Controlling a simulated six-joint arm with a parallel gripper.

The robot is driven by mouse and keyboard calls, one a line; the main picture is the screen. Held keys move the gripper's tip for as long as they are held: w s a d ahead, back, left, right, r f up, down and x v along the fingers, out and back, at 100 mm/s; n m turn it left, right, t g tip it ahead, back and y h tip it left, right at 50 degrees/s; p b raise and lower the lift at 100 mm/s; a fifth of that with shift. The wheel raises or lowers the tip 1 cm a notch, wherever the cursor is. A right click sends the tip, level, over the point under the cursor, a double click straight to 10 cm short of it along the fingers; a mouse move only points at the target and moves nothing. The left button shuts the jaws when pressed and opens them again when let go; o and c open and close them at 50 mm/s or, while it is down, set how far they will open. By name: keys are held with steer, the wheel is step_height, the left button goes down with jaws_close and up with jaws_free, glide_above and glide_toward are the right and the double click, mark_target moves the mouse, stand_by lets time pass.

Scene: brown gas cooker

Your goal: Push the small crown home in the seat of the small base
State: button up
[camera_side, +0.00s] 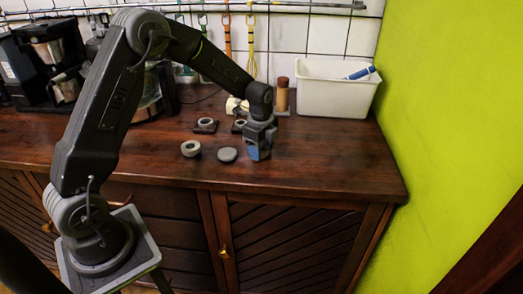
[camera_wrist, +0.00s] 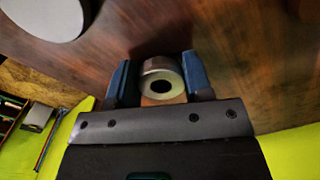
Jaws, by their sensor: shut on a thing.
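My gripper (camera_side: 258,152) points down, low over the front right of the worktop. In the wrist view its two blue fingers (camera_wrist: 158,64) are shut on a small grey ring with a dark hole, which I take for the small crown (camera_wrist: 161,78). The crown is hidden in the side view. Two square bases with round seats stand behind and left of my gripper. The right one (camera_side: 238,126) looks smaller, so I take it for the small base; the other base (camera_side: 205,125) is further left. The crown is apart from both.
A larger grey ring (camera_side: 190,148) and a flat grey disc (camera_side: 227,154) lie left of my gripper. Behind stand a brown cylinder (camera_side: 282,96) and a white bin (camera_side: 330,92) holding a blue-handled tool. Worktop right of my gripper is clear up to its edge.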

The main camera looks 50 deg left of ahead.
steer(key=shift+r, duration=0.1)
step_height(320, 180, up, 4)
steer(key=shift+r, duration=0.15)
steer(key=s+a+r, duration=0.6)
steer(key=s+a, duration=0.1)
steer(key=a, duration=0.2)
steer(key=shift+a+r, duration=0.2)
steer(key=shift+r, duration=0.05)
steer(key=o, duration=0.3)
steer(key=shift+c, duration=1.3)
steer(key=w+a, duration=0.2)
steer(key=w, duration=0.1)
steer(key=w+a+f, duration=0.1)
steer(key=w+a, duration=0.1)
steer(key=w, duration=0.2)
steer(key=w+a+f, duration=0.1)
steer(key=w+a, duration=0.1)
steer(key=w, duration=0.1)
steer(key=shift+w+a+f, duration=0.1)
steer(key=shift+w, duration=0.2)
